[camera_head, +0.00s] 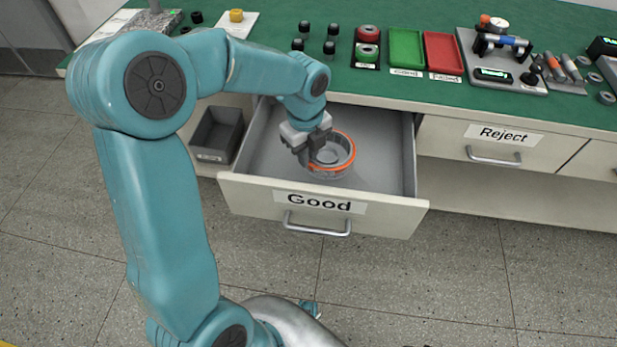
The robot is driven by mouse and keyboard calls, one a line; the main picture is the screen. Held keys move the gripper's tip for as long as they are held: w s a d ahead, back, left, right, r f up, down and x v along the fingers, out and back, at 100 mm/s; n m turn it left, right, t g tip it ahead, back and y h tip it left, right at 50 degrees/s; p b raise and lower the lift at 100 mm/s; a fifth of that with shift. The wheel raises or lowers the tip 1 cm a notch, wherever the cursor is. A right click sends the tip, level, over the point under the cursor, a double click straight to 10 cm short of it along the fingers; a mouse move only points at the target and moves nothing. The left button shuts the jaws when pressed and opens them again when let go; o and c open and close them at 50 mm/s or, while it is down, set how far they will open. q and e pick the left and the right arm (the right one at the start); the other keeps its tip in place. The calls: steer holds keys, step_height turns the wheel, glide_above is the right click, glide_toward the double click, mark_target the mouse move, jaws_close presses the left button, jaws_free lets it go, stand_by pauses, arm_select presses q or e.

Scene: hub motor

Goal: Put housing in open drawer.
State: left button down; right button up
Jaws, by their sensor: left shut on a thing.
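The housing (343,163) is a round grey ring-shaped part with an orange rim. It is inside the outline of the open drawer (395,165) labelled "Good", near the drawer's middle. My left gripper (316,155) is shut on the housing's left side. Whether the housing touches the drawer floor I cannot tell. The gripper covers part of the housing's left edge. My right gripper is not in view.
A shut drawer labelled "Reject" (493,135) is to the right. The green bench top (290,85) holds a green tray (406,50), a red tray (443,53), black-capped items and tools. A grey bin (217,135) stands left of the drawer.

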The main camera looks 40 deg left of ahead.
arm_select(q)
step_height(320, 180, down, 8)
steer(key=shift+w+f+b, duration=0.1)
steer(key=shift+b, duration=0.75)
steer(key=shift+r, duration=0.2)
steer(key=shift+f, duration=0.1)
steer(key=c, duration=1.2)
jaws_free()
steer(key=shift+f, duration=0.1)
steer(key=shift+o, duration=0.2)
steer(key=r+p, duration=0.1)
steer(key=r, duration=0.3)
steer(key=r+p, duration=0.1)
steer(key=r, duration=0.3)
steer(key=r+p, duration=0.1)
steer(key=r, duration=0.3)
steer(key=shift+s+r, duration=0.15)
steer(key=shift+s, duration=0.1)
